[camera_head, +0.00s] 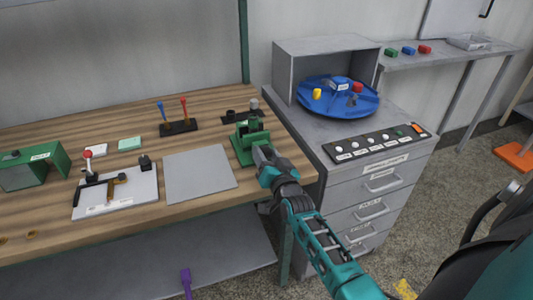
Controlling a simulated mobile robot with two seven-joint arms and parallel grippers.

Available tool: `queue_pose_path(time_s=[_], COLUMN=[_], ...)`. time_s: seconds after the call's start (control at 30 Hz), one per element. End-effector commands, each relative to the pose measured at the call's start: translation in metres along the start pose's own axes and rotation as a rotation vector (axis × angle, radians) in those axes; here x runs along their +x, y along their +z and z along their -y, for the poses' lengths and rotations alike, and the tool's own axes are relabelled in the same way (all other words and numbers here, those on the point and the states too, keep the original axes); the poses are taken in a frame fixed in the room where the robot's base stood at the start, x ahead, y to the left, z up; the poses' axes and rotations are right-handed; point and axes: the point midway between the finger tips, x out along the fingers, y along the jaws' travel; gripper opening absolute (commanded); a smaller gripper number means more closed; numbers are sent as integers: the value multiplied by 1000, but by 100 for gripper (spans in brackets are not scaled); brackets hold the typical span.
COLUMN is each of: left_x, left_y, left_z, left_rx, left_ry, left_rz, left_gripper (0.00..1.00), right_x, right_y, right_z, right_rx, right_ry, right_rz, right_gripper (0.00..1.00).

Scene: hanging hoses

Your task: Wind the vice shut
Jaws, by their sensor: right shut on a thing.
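The green vice (243,148) stands near the right end of the wooden workbench, at its front side. My right gripper (262,155) is at the vice's near side, low over the bench edge, and is shut on a part of it. That part looks to be the vice's handle, but the fingers hide it. How far apart the vice's jaws are cannot be made out. My left gripper is not in view.
A grey plate (199,174) lies left of the vice. Two levers (179,127) and a white board with a toggle clamp (115,192) are further left. A drawer cabinet (350,190) with a blue turntable (320,100) stands close on the right.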

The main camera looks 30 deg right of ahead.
Motion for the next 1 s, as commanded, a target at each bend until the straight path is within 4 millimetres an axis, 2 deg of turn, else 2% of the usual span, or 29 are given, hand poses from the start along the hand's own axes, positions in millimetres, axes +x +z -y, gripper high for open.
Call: queue_pose_path(time_s=[0.5,1.0], left_x=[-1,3], left_y=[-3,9], left_z=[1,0], left_rx=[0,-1], left_ry=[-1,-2], left_rz=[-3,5], left_gripper=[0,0], right_x=[0,0], right_y=[1,3], right_z=[-2,-4], right_rx=[492,967], right_ry=[0,0], right_rz=[1,0], right_gripper=[17,17])
